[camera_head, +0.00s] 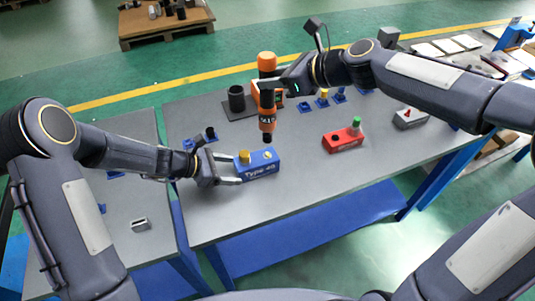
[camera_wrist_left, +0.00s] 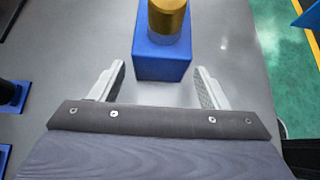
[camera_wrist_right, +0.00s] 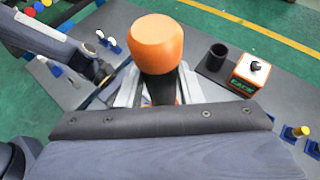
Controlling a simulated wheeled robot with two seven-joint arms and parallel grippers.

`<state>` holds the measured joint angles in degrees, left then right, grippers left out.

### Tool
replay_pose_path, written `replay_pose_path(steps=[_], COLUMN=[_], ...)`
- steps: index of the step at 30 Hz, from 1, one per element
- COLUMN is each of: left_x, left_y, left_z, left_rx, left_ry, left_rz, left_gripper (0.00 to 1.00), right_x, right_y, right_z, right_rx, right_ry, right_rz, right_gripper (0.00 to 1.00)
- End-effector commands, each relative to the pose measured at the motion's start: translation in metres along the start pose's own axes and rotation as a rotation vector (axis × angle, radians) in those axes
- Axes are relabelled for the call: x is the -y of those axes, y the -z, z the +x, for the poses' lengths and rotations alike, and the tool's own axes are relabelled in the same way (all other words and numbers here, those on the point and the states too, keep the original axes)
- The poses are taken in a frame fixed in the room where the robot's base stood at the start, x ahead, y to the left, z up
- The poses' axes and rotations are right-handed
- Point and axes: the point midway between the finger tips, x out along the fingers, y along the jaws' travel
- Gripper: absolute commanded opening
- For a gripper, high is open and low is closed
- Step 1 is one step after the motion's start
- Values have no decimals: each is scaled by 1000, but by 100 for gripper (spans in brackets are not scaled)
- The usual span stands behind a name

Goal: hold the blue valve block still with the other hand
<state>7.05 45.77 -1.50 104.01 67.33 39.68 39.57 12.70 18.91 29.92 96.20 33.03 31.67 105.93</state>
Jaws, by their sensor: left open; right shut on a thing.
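The blue valve block (camera_head: 258,168), marked "Type 40" and topped with a brass-coloured cap, sits on the grey table. In the left wrist view the block (camera_wrist_left: 162,62) lies just ahead of and between my fingertips. My left gripper (camera_head: 240,169) is open at the block's left end, with its fingers (camera_wrist_left: 158,82) spread wider than the block. My right gripper (camera_head: 268,84) is shut on an orange and black tool (camera_head: 267,122), held upright with its dark tip down, above and behind the block. The tool's orange top (camera_wrist_right: 156,42) fills the middle of the right wrist view.
A red block (camera_head: 343,139) with a green cap stands to the right of the blue block. A black cup (camera_head: 236,98) stands at the back on a dark base. Small blue holders (camera_head: 305,106) stand near the back edge. The table front is clear.

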Motion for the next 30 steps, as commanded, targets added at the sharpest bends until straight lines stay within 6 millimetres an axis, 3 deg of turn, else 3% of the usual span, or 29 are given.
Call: replay_pose_path(steps=[9, 21, 30], left_x=[0, 0, -1], left_y=[0, 0, 0], left_z=[26, 30, 29], left_rx=[1, 0, 0], left_ry=[0, -1, -2], left_rz=[0, 1, 1], left_gripper=[69, 69, 30], right_x=[0, 0, 0], right_y=[-3, -3, -3], right_z=[-1, -1, -1], right_rx=[5, 5, 5], right_ry=[2, 2, 2], right_rz=[-2, -2, -2], right_gripper=[0, 0, 0])
